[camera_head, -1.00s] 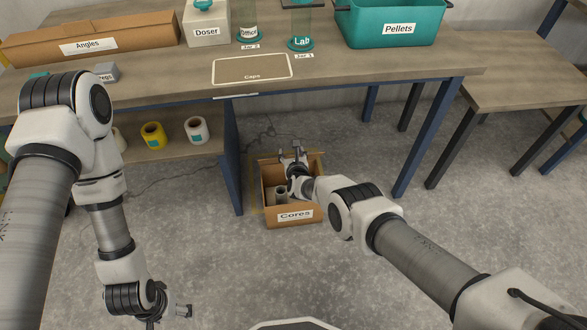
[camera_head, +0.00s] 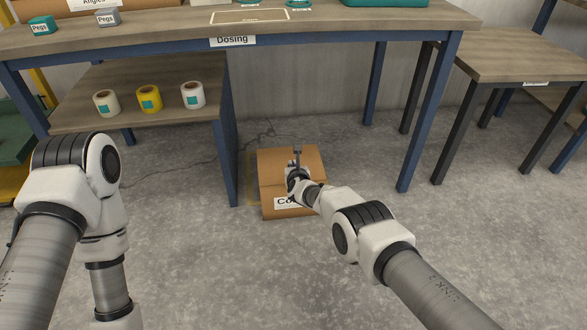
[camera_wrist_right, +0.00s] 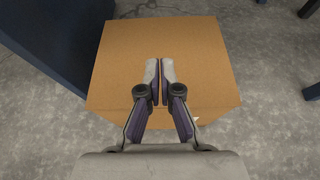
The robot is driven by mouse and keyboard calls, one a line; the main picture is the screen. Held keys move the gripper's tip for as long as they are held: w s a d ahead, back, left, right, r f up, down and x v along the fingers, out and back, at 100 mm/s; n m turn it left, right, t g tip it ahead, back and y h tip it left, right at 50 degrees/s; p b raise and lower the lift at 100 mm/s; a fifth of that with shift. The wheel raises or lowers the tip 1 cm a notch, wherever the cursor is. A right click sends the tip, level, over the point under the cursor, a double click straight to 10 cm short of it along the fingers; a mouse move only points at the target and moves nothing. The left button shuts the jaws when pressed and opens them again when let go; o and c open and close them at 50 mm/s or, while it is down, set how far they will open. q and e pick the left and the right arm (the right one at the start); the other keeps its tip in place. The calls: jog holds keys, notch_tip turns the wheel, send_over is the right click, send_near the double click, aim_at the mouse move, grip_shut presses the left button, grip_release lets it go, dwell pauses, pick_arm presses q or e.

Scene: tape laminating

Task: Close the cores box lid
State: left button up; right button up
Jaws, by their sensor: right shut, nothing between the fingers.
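The cardboard cores box (camera_head: 272,203) stands on the floor below the dosing table, its front label partly hidden by my right arm. Its brown lid (camera_head: 272,163) lies across the top, and no opening shows. In the right wrist view the lid (camera_wrist_right: 125,60) fills the middle as a flat panel. My right gripper (camera_head: 297,155) is over the lid; its fingers (camera_wrist_right: 160,72) are together and empty. I cannot tell if they touch the lid. My left gripper is outside the head view; only the left arm shows.
The dosing table (camera_head: 330,34) stands behind the box, with a blue panel leg (camera_head: 228,150) close to its left. A shelf (camera_head: 140,100) holds three tape rolls. The grey floor right of the box is clear. Another table (camera_head: 530,65) stands at right.

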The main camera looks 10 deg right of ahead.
jog(key=o, duration=1.4)
jog(key=shift+w+r, duration=0.25)
jog(key=shift+r, duration=0.2)
jog(key=shift+s, duration=0.1)
jog(key=shift+v, duration=3.7)
